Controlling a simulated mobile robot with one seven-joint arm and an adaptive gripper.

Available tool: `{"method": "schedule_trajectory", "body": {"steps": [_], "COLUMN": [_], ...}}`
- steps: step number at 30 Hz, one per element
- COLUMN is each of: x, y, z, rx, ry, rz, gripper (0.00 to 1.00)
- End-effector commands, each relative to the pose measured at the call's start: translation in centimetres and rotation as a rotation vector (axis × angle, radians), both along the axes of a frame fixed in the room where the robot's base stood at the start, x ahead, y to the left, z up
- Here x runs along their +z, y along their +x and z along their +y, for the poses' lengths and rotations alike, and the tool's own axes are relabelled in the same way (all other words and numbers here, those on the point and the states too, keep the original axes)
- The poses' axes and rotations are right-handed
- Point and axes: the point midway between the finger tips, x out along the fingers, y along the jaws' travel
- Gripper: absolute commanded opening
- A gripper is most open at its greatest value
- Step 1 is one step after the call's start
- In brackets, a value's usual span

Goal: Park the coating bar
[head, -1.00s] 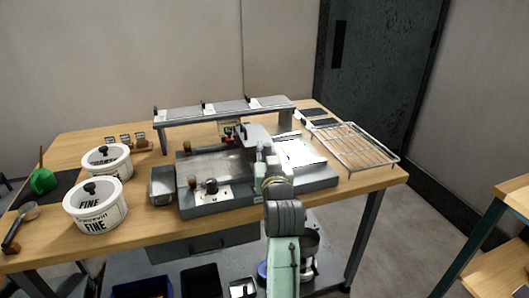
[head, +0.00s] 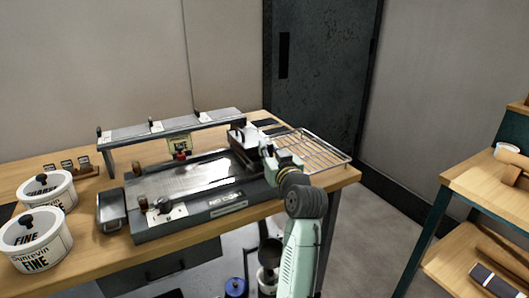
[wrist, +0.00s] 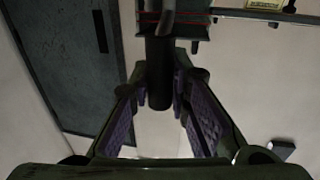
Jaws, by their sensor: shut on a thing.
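The grey coating machine (head: 175,222) stands on the wooden table, with a shiny flat bed. My gripper (head: 252,140) is over the machine's far right end. In the wrist view its purple-padded fingers (wrist: 160,112) stand either side of a dark round handle (wrist: 160,75). This appears to be the handle of the coating bar, and my gripper is shut on it. The bar's body is mostly hidden by my gripper in the head view, so I cannot tell if it touches the bed.
A long raised grey rack (head: 175,127) stands behind the machine. A wire rack (head: 315,150) lies at the table's right end. Two white lidded tubs (head: 36,245) stand at the left. A wooden shelf unit (head: 470,185) is at the far right, with open floor between.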

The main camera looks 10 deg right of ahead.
Motion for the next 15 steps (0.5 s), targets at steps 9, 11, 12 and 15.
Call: {"method": "schedule_trajectory", "body": {"steps": [9,11,12,15], "x": [0.37,0.33,0.30,0.24], "y": [0.03,0.02,0.02,0.02], "z": [-0.54,-0.51,-0.48,-0.41], "rx": [-0.013,-0.012,-0.012,-0.010], "ry": [0.000,0.000,0.000,0.000], "rz": [-0.008,-0.007,-0.006,-0.005], "gripper": [0.25,0.29,0.32,0.38]}}
